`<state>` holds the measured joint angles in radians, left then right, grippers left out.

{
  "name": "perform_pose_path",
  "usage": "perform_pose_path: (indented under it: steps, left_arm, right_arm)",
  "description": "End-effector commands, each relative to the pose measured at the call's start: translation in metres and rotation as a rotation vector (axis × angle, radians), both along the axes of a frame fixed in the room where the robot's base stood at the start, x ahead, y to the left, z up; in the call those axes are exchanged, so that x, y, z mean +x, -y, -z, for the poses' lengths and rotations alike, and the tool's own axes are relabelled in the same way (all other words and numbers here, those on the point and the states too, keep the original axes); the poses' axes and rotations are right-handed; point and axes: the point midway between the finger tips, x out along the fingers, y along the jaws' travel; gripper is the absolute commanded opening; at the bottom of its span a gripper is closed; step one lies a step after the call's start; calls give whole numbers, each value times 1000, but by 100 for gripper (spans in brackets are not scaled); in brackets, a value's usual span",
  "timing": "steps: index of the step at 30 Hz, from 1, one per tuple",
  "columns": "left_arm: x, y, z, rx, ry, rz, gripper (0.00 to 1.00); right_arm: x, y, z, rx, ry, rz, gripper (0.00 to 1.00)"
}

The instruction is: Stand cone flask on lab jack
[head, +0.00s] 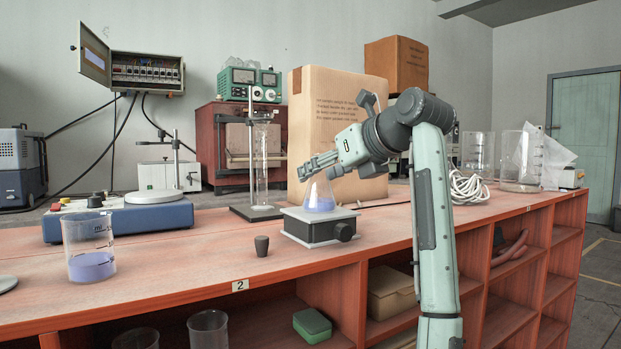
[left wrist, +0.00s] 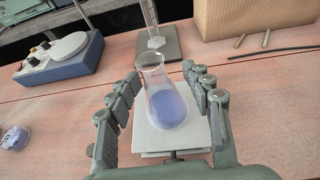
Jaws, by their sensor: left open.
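The cone flask (head: 320,194) is clear glass with bluish-violet liquid in it. It stands upright on the light top plate of the lab jack (head: 319,228), and also shows in the left wrist view (left wrist: 168,104) on the pale jack plate (left wrist: 150,138). My left gripper (head: 312,166) is at the flask's upper part in the head view and hides its neck there. In the left wrist view my left gripper (left wrist: 160,80) is open, one finger on each side of the flask, with visible gaps. My right gripper is not in view.
A dark stopper (head: 262,245) stands left of the jack. A beaker with violet liquid (head: 90,250) and a blue-based device (head: 118,219) are farther left. A stand with a tall cylinder (head: 260,170) and a large cardboard box (head: 335,120) are behind. The bench front is fairly clear.

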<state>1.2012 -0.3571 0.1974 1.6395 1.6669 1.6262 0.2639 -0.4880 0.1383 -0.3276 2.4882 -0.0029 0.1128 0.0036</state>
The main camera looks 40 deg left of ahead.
Motion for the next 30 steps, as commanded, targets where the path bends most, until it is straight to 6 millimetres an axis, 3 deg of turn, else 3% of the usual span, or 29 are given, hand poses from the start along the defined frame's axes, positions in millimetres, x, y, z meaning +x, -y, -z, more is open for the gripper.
perform_pose_path:
  steps: [3, 12, 30]
  left_arm:
    - [-8, 25, -11, -1, 1, 4, 50]
    - [-22, 61, -28, 1, 0, -1, 50]
    - [-24, 65, -29, 0, -1, -2, 50]
  right_arm:
    - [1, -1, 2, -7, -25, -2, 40]
    - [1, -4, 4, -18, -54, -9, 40]
    - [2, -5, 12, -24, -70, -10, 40]
